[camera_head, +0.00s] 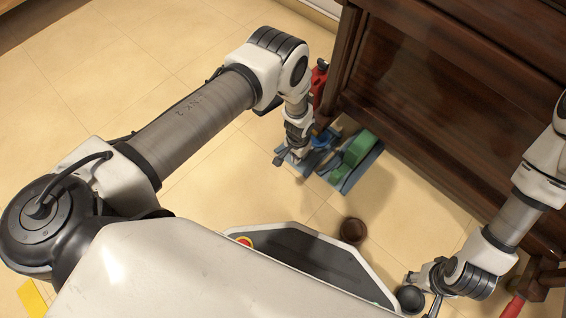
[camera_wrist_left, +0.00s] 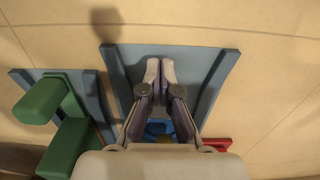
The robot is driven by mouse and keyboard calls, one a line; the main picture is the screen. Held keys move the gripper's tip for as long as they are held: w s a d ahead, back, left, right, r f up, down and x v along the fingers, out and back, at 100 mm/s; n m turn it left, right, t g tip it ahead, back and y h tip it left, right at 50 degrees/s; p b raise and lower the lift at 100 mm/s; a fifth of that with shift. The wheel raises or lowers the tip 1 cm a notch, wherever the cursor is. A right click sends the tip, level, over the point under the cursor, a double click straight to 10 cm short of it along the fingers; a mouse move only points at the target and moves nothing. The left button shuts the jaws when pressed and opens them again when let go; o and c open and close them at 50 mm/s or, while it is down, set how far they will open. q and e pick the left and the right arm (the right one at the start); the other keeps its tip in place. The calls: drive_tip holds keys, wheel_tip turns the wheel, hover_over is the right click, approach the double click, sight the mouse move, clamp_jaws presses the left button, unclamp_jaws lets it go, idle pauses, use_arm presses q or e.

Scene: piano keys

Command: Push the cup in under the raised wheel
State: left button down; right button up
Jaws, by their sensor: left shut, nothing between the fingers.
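A small round brown cup (camera_head: 353,231) sits on the tiled floor in the head view, in front of the dark wooden piano (camera_head: 430,110). It is apart from both grippers. No raised wheel can be made out. My left gripper (camera_head: 284,159) is at the blue-grey tray by the piano's left end, up and left of the cup. In the left wrist view its fingers (camera_wrist_left: 160,68) are shut and empty over the blue-grey tray (camera_wrist_left: 215,85). My right gripper (camera_head: 424,288) is low at the right, and its fingers are too unclear to read.
A green block-shaped tool (camera_head: 357,150) lies in a second tray beside the left gripper; it also shows in the left wrist view (camera_wrist_left: 70,145). A red bottle-like object (camera_head: 319,77) stands by the piano's left end. Tiled floor (camera_head: 315,210) between tray and cup is clear.

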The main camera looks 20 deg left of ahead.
use_arm(q)
wheel_tip(320, 180, up, 9)
drive_tip(key=p, duration=0.7)
drive_tip(key=shift+r, duration=0.2)
